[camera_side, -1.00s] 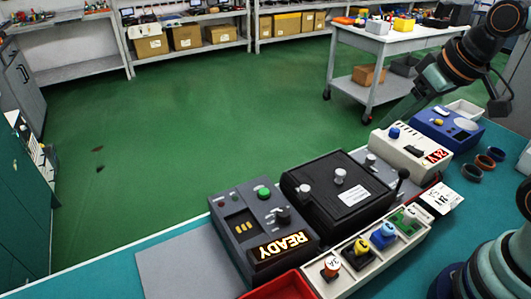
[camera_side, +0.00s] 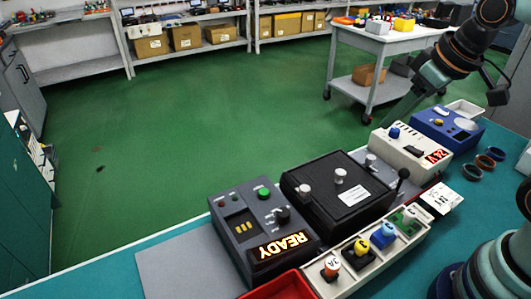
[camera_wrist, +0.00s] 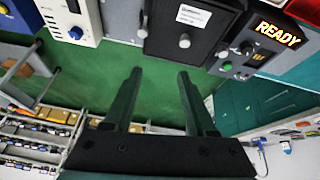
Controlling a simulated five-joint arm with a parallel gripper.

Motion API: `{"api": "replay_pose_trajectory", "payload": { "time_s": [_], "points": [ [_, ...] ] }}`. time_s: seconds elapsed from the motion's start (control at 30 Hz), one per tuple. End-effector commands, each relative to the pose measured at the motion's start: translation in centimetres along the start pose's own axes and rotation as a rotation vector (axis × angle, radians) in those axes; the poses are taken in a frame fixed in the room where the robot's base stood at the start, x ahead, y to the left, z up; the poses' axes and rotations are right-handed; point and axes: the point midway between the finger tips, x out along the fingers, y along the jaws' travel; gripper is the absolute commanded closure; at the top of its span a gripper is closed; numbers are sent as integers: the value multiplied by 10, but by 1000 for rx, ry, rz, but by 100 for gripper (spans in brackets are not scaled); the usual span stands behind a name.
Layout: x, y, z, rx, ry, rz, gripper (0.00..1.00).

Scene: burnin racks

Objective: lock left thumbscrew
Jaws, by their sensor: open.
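A black box (camera_side: 335,208) with a white label stands in the middle of the bench, its lid down. Silver knobs show on it: the left one (camera_side: 305,190) beside the READY unit, one in the middle (camera_side: 340,177) and one at the right end (camera_side: 371,161). In the wrist view the knob near the READY unit (camera_wrist: 224,53) and the middle knob (camera_wrist: 184,41) show beyond my fingers. Whether a thumbscrew is locked, I cannot tell. My gripper (camera_wrist: 159,74) is open and empty, its fingers apart over green floor, clear of the box.
The grey READY unit (camera_side: 236,225) with a green button adjoins the box. A cream 24V unit (camera_side: 407,146) and a blue unit (camera_side: 440,124) stand to the right. A cream tray (camera_side: 345,282) of coloured pieces lies in front. A black lever (camera_side: 402,176) rises beside the box.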

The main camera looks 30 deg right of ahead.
Motion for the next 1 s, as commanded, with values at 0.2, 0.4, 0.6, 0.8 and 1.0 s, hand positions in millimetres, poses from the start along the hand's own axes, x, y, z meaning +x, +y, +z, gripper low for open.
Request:
{"api": "replay_pose_trajectory", "payload": {
  "time_s": [0.2,0.4,0.6,0.8,1.0],
  "points": [
    [14,17,-16,-420,-161,-47,43],
    [34,35,-28,-824,-280,-164,43],
    [50,47,-34,-1098,-333,-281,43],
    [58,50,-34,-1188,-343,-324,43],
    [80,48,-23,-1189,-345,-327,43]
  ]
}}
